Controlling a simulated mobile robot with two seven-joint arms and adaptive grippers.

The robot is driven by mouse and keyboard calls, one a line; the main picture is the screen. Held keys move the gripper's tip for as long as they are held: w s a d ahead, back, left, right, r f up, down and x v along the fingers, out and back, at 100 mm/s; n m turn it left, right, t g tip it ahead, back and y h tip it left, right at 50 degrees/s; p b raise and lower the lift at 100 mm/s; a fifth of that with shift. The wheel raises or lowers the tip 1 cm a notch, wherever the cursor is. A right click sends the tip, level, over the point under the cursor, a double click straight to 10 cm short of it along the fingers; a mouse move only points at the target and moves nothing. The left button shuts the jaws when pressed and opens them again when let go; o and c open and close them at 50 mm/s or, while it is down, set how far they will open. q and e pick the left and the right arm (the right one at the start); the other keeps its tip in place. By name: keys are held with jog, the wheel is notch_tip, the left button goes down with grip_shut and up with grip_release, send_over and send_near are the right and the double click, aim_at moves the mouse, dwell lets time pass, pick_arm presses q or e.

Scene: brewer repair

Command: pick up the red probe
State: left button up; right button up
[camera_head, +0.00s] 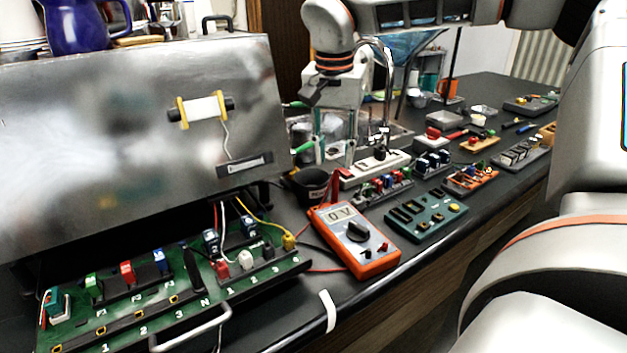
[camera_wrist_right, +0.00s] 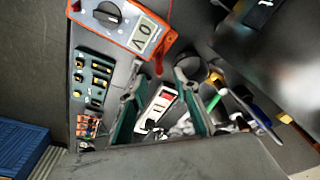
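The red probe looks like a thin red piece (camera_head: 326,191) between the black cup and the orange multimeter (camera_head: 355,238) in the head view. In the right wrist view a red piece (camera_wrist_right: 160,61) shows beside the multimeter (camera_wrist_right: 128,18). It is small and partly hidden, so I cannot be sure of its full shape. My right gripper (camera_head: 335,157) points down above the bench, behind the black cup. In the right wrist view my right gripper (camera_wrist_right: 158,84) has its fingers spread with nothing held between them. My left gripper is not in view.
The black cup (camera_head: 309,186) stands close to the red piece. A white power strip (camera_head: 375,168) lies beside my right gripper. A green terminal board (camera_head: 180,290) and a large metal housing (camera_head: 130,130) fill the left. A dark green module (camera_head: 427,217) lies right of the multimeter.

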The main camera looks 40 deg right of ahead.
aim_at(336, 173)
jog(key=shift+s+d+f, duration=0.1)
jog(key=shift+d+f, duration=0.1)
jog(key=shift+f, duration=1.2)
jog(key=f, duration=0.4)
jog(key=shift+w+d+f+b, duration=0.3)
jog(key=shift+d+f+b, duration=0.05)
jog(key=shift+f, duration=0.05)
grip_shut()
